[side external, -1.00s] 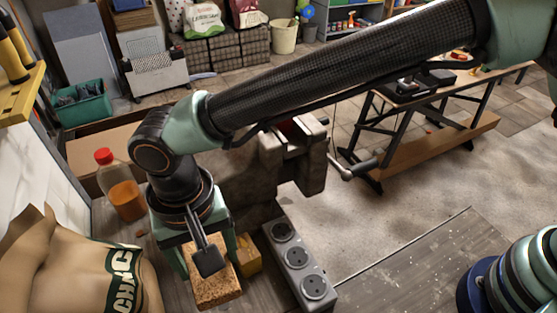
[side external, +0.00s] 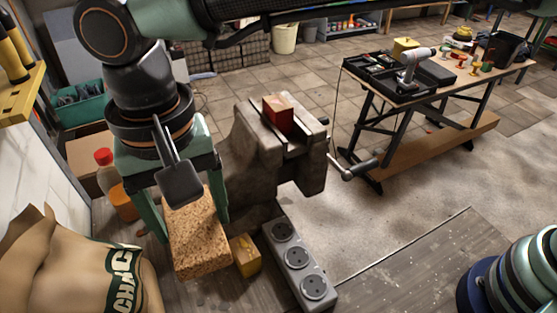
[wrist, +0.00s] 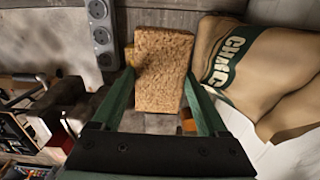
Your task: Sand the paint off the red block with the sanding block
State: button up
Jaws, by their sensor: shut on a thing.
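The red block (side external: 278,112) is clamped in the jaws of the grey vise (side external: 255,150), with its top standing above them. The sanding block (side external: 198,238), tan and grainy, is held between the two green fingers of my gripper (side external: 187,200). In the side view my gripper is to the left of the vise and nearer the camera, apart from the red block. The wrist view shows the sanding block (wrist: 161,68) between the fingers.
A socket strip (side external: 297,262) lies on the bench, right of the sanding block. A yellow block (side external: 245,256) is close beside it. A paper sack (side external: 70,265) and a bottle with a red cap (side external: 106,170) stand to the left. The vise handle (side external: 352,170) sticks out right.

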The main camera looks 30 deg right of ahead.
jog(key=w+d+r+m, duration=0.1)
jog(key=w+d, duration=0.1)
jog(key=w+d+r+m, duration=0.1)
jog(key=w+d+r, duration=0.1)
jog(key=w+d, duration=0.1)
jog(key=w+d+r+m, duration=0.1)
jog(key=w+d, duration=0.1)
jog(key=w, duration=0.1)
jog(key=shift+w+d+r+m, duration=0.1)
jog(key=shift+d+r+m, duration=0.15)
jog(key=shift+r+m, duration=0.15)
jog(key=w+d+r+m, duration=0.3)
jog(key=d, duration=0.3)
jog(key=w+d+r+m, duration=0.2)
jog(key=w+d+r, duration=0.15)
jog(key=d, duration=0.35)
jog(key=shift+w+a+f, duration=0.1)
jog(key=shift+w+f, duration=0.05)
jog(key=shift+f, duration=3.1)
jog(key=shift+w+f, duration=0.3)
jog(key=shift+f, duration=0.6)
jog(key=shift+c, duration=0.8)
jog(key=shift+w, duration=0.4)
jog(key=shift+c, duration=0.6)
jog(key=shift+w, duration=2.65)
jog(key=shift+s, duration=3.45)
notch_tip(320, 180, up, 8)
jog(key=shift+r, duration=0.15)
